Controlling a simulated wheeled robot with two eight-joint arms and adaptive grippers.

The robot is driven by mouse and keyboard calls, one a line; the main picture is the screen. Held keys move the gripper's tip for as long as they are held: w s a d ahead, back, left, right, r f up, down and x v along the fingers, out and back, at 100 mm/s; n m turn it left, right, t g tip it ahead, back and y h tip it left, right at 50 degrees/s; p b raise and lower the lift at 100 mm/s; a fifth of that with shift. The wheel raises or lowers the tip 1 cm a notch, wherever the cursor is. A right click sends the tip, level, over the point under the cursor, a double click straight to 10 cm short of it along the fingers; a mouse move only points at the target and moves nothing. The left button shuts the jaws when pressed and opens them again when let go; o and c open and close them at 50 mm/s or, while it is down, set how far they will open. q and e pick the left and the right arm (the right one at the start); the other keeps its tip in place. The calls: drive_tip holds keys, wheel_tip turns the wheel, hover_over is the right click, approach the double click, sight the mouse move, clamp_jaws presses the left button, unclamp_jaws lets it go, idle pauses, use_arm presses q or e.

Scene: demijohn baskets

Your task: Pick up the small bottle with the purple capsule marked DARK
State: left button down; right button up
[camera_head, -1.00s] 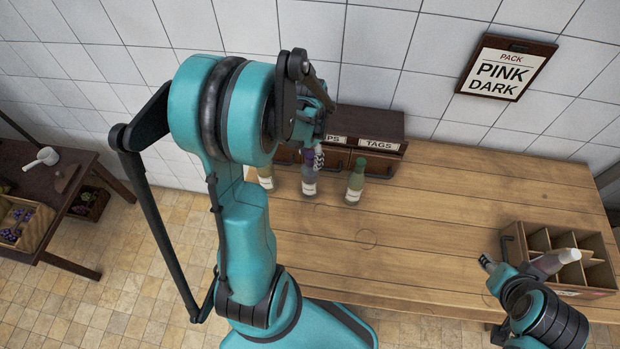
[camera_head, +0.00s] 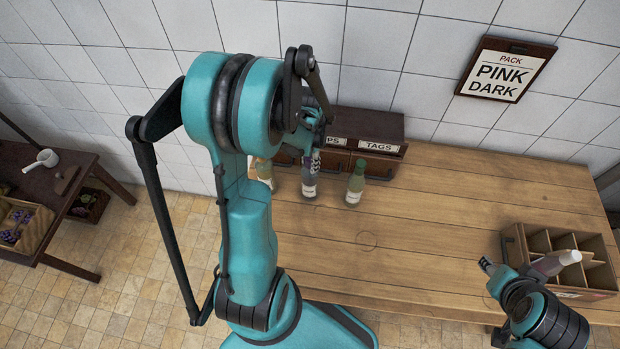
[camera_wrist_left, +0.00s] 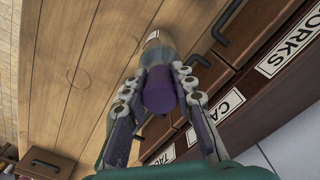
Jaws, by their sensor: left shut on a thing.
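The small bottle with the purple capsule (camera_wrist_left: 160,94) is between the fingers of my left gripper (camera_wrist_left: 158,77) in the left wrist view. The fingers are shut on its upper part. In the head view this bottle (camera_head: 309,184) appears upright on the table, its top hidden by my left gripper (camera_head: 313,161). Its pale label is too small to read, so the DARK mark cannot be confirmed. My right gripper (camera_head: 487,265) is beside the crate at the lower right; its fingers are too small to judge.
A green-capped bottle (camera_head: 356,183) stands close on the right, and a pale bottle (camera_head: 265,174) on the left. A drawer cabinet (camera_head: 382,137) is behind them. The divided crate (camera_head: 513,245) holds a white-topped pinkish bottle (camera_head: 552,264). The wooden table (camera_head: 430,215) is clear mid-way. A wall sign (camera_head: 505,70) reads PACK PINK DARK.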

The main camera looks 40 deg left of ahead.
use_arm(q)
drive_tip(key=shift+w+a+r, duration=0.1)
drive_tip(key=shift+r, duration=0.55)
wheel_tip(320, 180, up, 9)
drive_tip(key=shift+f+p, duration=0.15)
drive_tip(key=shift+p, duration=0.45)
